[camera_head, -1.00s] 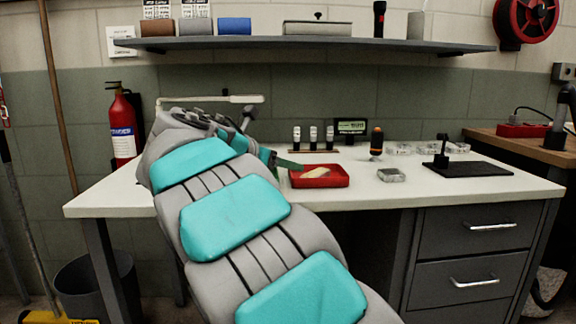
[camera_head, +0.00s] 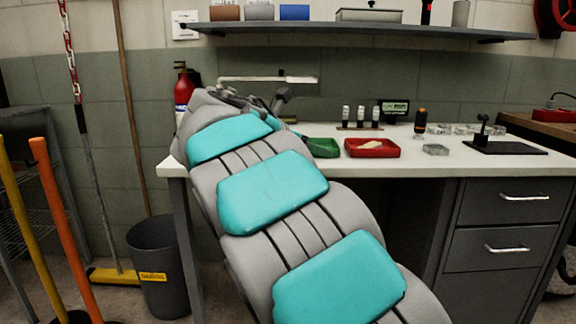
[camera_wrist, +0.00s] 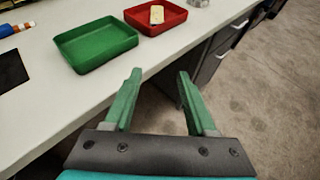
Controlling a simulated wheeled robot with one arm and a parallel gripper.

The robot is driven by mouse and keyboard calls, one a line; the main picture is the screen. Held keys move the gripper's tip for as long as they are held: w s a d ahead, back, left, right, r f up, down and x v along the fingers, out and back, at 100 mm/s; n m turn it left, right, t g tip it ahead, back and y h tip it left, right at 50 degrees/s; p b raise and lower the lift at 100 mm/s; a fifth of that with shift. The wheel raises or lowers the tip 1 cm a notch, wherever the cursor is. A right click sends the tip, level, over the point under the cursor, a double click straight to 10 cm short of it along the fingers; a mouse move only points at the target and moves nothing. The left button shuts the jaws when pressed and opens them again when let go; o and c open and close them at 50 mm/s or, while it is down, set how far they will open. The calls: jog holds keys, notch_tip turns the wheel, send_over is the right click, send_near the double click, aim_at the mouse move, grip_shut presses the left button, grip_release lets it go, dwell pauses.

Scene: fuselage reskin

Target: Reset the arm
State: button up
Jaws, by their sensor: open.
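My arm, grey with teal pads, reaches over the white workbench (camera_head: 420,165) in the head view, and its far end hides my gripper there. In the wrist view my gripper (camera_wrist: 158,90) has two green fingers spread apart with nothing between them. It hangs at the bench's front edge, over the floor. A green tray (camera_wrist: 97,42), empty, lies on the bench ahead and left of the fingers. It also shows partly behind my arm in the head view (camera_head: 322,148). A red tray (camera_head: 372,148) beside it holds a pale piece (camera_head: 371,145).
Small vials (camera_head: 361,115), an orange-topped tool (camera_head: 421,122) and a black stand (camera_head: 483,135) are on the bench. A shelf (camera_head: 370,32) runs above. A grey bin (camera_head: 158,270), a broom (camera_head: 115,277) and posts (camera_head: 60,225) stand at left.

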jog(key=s+d+f+m+g+y+p, duration=0.1)
jog(key=s+d+f+m+g+y, duration=0.15)
jog(key=s+d+f+m, duration=0.65)
jog(key=s+d+f+m+g+y, duration=0.1)
jog(key=s+d+f+m+g, duration=0.3)
jog(key=s+d+f, duration=0.5)
jog(key=s+a+f+m+g+y, duration=0.1)
jog(key=s+a+f+m+y, duration=0.1)
jog(key=s, duration=0.7)
jog(key=s+a+f+m+g+y, duration=0.1)
jog(key=s+a+f+m+g, duration=0.1)
jog(key=s+f+m, duration=0.3)
jog(key=s+a+f+m+g+y, duration=0.1)
jog(key=s+m, duration=0.5)
jog(key=s, duration=0.7)
jog(key=a+f+y+p, duration=0.1)
jog(key=a+f, duration=0.1)
jog(key=a, duration=0.1)
jog(key=shift+f+y, duration=0.15)
jog(key=shift+y, duration=0.2)
jog(key=shift+g, duration=0.25)
